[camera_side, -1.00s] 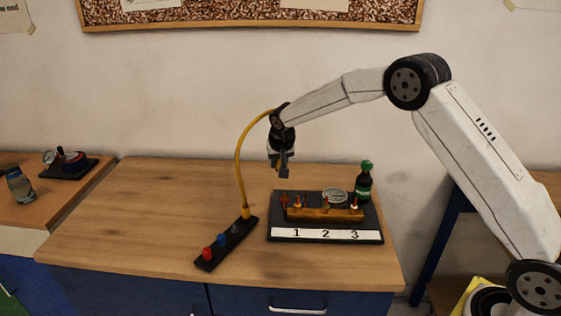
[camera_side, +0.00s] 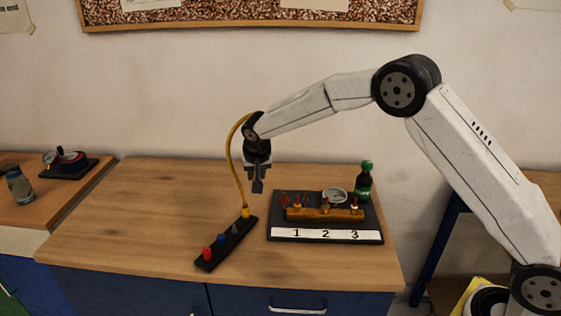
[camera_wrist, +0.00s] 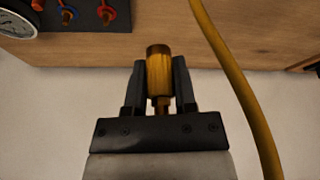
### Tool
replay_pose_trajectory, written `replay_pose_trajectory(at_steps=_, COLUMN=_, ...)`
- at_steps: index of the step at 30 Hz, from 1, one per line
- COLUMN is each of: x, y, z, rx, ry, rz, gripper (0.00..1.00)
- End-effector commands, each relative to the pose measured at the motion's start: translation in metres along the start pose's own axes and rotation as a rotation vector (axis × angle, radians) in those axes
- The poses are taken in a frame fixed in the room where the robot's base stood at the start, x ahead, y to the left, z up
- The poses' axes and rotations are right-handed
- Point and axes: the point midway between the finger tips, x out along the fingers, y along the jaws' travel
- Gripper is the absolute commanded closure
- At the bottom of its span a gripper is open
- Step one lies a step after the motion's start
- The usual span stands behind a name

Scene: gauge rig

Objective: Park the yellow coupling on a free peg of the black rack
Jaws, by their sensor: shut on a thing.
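My gripper (camera_side: 257,188) points down above the table, behind and slightly right of the black rack (camera_side: 238,236). In the wrist view its fingers (camera_wrist: 158,72) are shut on a yellow-brass coupling (camera_wrist: 159,75), which sticks out past the fingertips. The coupling is too small to make out in the side view. The rack carries a red piece (camera_side: 207,253), a blue piece (camera_side: 221,240) and a dark grey piece (camera_side: 235,229). A yellow fitting (camera_side: 246,213) sits at its far end. The held coupling is apart from the rack.
A yellow hose (camera_side: 236,172) arcs from the far-end fitting to my wrist and passes beside the fingers (camera_wrist: 228,70). Right of the rack stands a board (camera_side: 276,225) marked 1, 2, 3, with a brass manifold (camera_side: 310,214), gauge (camera_side: 334,194) and bottle (camera_side: 364,185). The table's left is clear.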

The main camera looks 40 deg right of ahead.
Motion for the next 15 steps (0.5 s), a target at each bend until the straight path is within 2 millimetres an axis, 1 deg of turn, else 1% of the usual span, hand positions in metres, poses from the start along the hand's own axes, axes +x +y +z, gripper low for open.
replay_pose_trajectory(at_steps=15, x=-0.009, y=-0.038, z=0.022, rx=-0.001, ry=0.001, rz=-0.001, gripper=1.0)
